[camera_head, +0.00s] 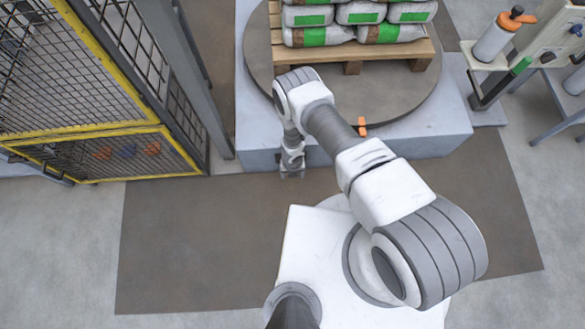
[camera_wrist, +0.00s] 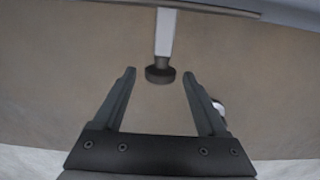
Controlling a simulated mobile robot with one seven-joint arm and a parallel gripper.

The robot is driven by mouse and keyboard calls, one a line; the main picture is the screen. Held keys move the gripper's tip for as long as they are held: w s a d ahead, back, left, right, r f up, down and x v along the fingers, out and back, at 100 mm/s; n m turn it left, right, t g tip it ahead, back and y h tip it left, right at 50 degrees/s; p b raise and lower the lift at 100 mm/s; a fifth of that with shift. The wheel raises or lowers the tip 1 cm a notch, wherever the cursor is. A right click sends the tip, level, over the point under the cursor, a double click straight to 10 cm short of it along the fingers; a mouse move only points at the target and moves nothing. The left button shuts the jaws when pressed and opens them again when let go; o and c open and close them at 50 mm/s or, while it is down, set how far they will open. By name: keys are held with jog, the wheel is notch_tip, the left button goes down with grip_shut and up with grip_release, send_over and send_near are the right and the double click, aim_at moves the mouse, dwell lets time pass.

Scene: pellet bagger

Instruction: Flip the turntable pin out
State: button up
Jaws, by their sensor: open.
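The round dark turntable (camera_head: 262,62) sits on a pale grey base (camera_head: 440,125). A small orange piece (camera_head: 362,128) stands at its front rim, right of my gripper; it may be the pin, but it is too small to tell its position. My gripper (camera_head: 291,174) points down in front of the base's front face; its fingers are barely visible there. In the wrist view my gripper (camera_wrist: 159,76) is open and empty. A pale post (camera_wrist: 165,35) with a black round end (camera_wrist: 160,74) shows between and beyond the fingertips; I cannot tell whether it belongs to the pin.
A wooden pallet (camera_head: 353,54) with stacked green-marked bags (camera_head: 325,37) stands on the turntable. A yellow-framed mesh fence (camera_head: 75,133) is at left. A bench with an orange-topped cylinder (camera_head: 494,40) is at right.

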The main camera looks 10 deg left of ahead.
notch_tip(320, 180, up, 17)
jog(key=p, duration=1.7)
jog(key=shift+r, duration=0.15)
